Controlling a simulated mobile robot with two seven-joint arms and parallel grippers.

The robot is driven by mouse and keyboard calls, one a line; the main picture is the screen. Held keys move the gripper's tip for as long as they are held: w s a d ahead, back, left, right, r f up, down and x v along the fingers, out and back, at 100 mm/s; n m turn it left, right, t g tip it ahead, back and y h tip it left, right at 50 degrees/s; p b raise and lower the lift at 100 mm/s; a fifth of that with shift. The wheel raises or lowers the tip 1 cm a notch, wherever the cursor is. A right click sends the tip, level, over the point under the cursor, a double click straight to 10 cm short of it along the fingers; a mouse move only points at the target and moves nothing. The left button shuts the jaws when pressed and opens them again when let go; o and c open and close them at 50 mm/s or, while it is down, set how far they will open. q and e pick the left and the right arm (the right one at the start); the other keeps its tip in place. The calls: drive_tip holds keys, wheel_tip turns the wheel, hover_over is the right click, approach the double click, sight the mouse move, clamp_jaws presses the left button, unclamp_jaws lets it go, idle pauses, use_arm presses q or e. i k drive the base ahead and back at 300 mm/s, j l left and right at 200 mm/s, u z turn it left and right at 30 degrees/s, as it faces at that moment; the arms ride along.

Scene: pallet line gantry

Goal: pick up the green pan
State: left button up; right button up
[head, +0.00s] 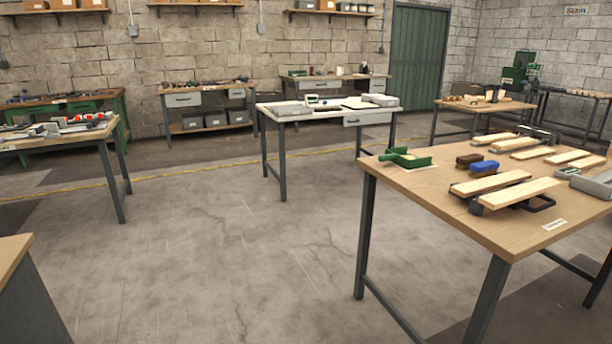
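A green pan (418,161), shaped like a dustpan, lies near the far left corner of the wooden workbench (430,194) on the right. A green handle-like part points to its left, and a pale sheet shows under or beside it. Nothing covers the pan. Neither of my grippers is in view.
A brown brush (469,160), a blue brush (485,167), several wooden slats (490,183) and a grey box (592,182) lie on the same bench. A white-topped table (330,111) stands mid-room, other benches along the walls. The concrete floor (220,240) left of the bench is clear.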

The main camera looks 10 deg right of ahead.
sight(399, 156)
drive_tip(key=i+z, duration=0.15)
drive_tip(key=i, duration=0.4)
drive_tip(key=i+j+z, duration=0.15)
drive_tip(key=i, duration=0.4)
drive_tip(key=i+j+z, duration=0.15)
drive_tip(key=i+z, duration=0.3)
drive_tip(key=i+j+z, duration=0.2)
drive_tip(key=z, duration=0.25)
drive_tip(key=i+j+z, duration=0.25)
drive_tip(key=z, duration=0.2)
drive_tip(key=i+j+z, duration=0.15)
drive_tip(key=j+z, duration=0.3)
drive_tip(key=i+j+z, duration=0.15)
drive_tip(key=j+z, duration=0.3)
